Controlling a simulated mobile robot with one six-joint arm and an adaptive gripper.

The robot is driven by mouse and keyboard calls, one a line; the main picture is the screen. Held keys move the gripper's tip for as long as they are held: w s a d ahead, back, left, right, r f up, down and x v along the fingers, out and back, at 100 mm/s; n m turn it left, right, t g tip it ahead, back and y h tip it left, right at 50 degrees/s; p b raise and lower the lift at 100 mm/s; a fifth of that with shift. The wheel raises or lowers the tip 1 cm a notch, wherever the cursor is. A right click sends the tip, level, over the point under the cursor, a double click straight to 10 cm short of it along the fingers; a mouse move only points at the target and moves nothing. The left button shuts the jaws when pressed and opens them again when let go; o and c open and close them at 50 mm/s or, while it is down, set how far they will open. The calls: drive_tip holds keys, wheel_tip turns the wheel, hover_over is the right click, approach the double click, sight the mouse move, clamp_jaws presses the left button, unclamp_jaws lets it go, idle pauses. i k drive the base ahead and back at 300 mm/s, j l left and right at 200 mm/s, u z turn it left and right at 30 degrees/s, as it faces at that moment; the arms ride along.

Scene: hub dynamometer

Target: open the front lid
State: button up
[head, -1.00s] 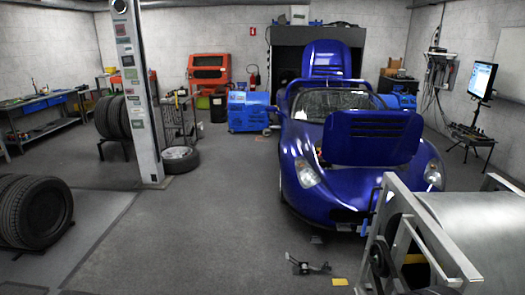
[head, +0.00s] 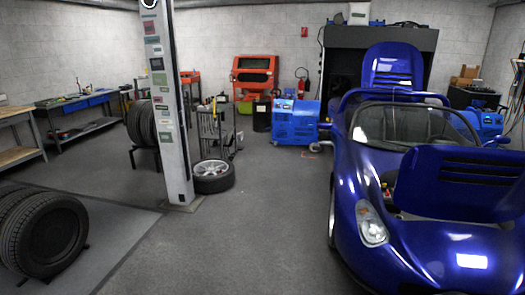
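A blue sports car (head: 400,215) stands at the right in the head view, nose towards me. Its front lid (head: 462,180), a blue panel with dark slots, is raised and tilted up from the nose, with part of the opening showing beneath its left edge. A rear panel (head: 392,66) also stands up behind the cabin. The right side of the nose is cut off by the picture edge. My gripper is not in view.
A pillar (head: 170,105) stands left of centre, with a loose wheel (head: 213,176) at its foot. A blue machine (head: 296,122) stands behind the car's left side. The floor (head: 255,235) between pillar and car is clear.

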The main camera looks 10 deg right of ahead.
sight(458, 183)
drive_tip(key=i+j, duration=0.15)
drive_tip(key=i, duration=0.4)
drive_tip(key=i+j, duration=0.1)
drive_tip(key=i, duration=0.45)
drive_tip(key=i+j+z, duration=0.1)
drive_tip(key=i, duration=0.5)
drive_tip(key=i+j, duration=0.25)
drive_tip(key=i, duration=0.3)
drive_tip(key=i+l+z, duration=0.55)
drive_tip(key=z, duration=0.25)
drive_tip(key=i+z, duration=0.85)
drive_tip(key=i+j+z, duration=0.1)
drive_tip(key=i+z, duration=0.15)
drive_tip(key=z, duration=0.15)
drive_tip(key=i+l, duration=0.15)
drive_tip(key=i, duration=0.4)
